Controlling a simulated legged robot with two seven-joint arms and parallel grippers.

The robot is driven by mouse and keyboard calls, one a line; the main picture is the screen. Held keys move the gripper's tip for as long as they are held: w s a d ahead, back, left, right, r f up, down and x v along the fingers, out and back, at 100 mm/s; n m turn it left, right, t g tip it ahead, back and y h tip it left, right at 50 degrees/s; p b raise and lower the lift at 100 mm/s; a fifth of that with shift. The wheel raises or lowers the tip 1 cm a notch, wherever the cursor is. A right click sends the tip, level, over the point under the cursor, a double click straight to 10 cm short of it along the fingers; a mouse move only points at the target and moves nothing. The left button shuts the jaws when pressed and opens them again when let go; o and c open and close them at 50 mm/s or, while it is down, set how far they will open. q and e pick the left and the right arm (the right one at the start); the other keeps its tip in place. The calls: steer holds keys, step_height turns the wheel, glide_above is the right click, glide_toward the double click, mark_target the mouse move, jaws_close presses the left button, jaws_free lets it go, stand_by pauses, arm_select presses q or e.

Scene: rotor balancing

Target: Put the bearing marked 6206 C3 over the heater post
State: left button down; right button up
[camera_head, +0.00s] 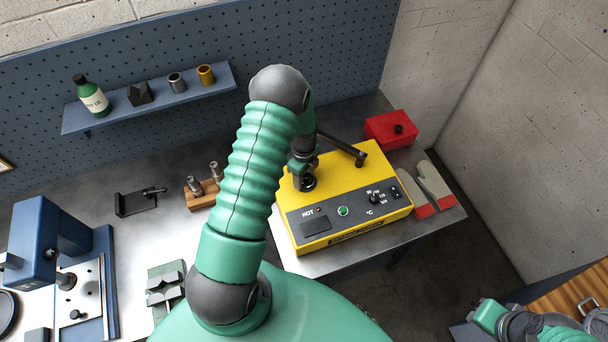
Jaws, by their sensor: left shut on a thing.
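The heater (343,222) is a yellow box with a dark sloped panel, a green button, a knob and a "HOT" label. It stands on the metal bench in the middle. My left gripper (304,176) is over the left part of the heater's top, shut on a small dark, round thing (306,184). This looks like the bearing, but its marking cannot be read. The heater post cannot be made out behind my arm and gripper. I cannot tell whether the round thing touches the heater. Part of my right arm shows at the bottom right, without a visible gripper.
A dark bar (342,149) lies across the back of the heater. A red box (391,129) and gloves (431,184) are to its right. A wooden block with metal pieces (202,196) and a black stand (137,203) are left. A blue press (48,245) stands far left.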

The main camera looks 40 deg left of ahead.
arm_select(q)
steer(key=shift+c, duration=2.2)
jaws_free()
steer(key=shift+c, duration=0.3)
step_height(320, 180, up, 9)
steer(key=p, duration=0.6)
